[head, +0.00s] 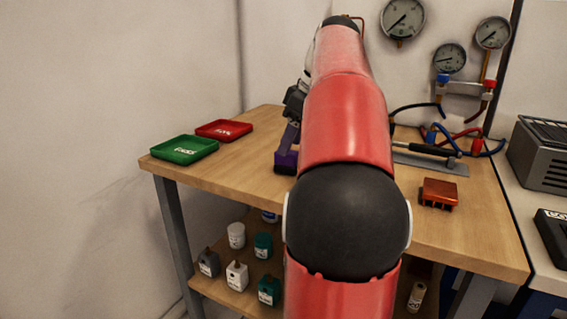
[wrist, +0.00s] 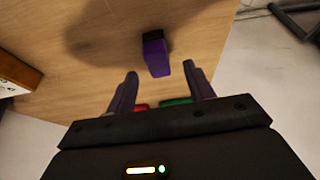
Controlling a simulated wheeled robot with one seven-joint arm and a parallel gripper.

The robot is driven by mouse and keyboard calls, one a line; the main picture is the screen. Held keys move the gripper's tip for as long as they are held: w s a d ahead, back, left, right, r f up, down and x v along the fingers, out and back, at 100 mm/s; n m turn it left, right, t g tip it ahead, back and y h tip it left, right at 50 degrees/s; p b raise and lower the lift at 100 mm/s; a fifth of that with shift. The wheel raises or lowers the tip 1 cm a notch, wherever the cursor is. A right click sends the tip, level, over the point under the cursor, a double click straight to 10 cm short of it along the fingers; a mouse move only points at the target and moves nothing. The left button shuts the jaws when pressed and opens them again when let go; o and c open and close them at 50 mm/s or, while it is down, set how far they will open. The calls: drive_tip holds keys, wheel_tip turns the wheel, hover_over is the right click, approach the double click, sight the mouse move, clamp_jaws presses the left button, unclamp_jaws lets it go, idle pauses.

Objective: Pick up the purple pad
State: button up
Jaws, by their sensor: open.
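The purple pad (wrist: 157,58) stands or lies on the wooden table in the wrist view, with a black part at its far end. In the head view the pad (head: 285,164) is near the table's middle, just left of my red arm, which hides part of the scene. My gripper (wrist: 160,77) is open and empty, its two dark purple fingers apart. The pad shows beyond the fingertips, roughly centred between them. In the head view my gripper (head: 290,134) points down just above the pad; I cannot tell whether they touch.
A green tray (head: 184,149) and a red tray (head: 224,130) lie at the table's left. An orange-red finned block (head: 438,193) sits at the right. Hoses and gauges (head: 403,18) are at the back. Bottles (head: 237,275) stand on the shelf below. The table's left front is clear.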

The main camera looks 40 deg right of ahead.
drive_tip(key=x, duration=0.2)
drive_tip(key=b+x, duration=0.1)
drive_tip(key=x, duration=0.1)
drive_tip(key=shift+d+f, duration=0.15)
drive_tip(key=shift+f, duration=0.3)
drive_tip(key=c, duration=1.1)
drive_tip(key=shift+r, duration=0.1)
wheel_tip(320, 180, up, 10)
drive_tip(key=p, duration=0.3)
drive_tip(key=o, duration=0.5)
drive_tip(key=c, duration=0.4)
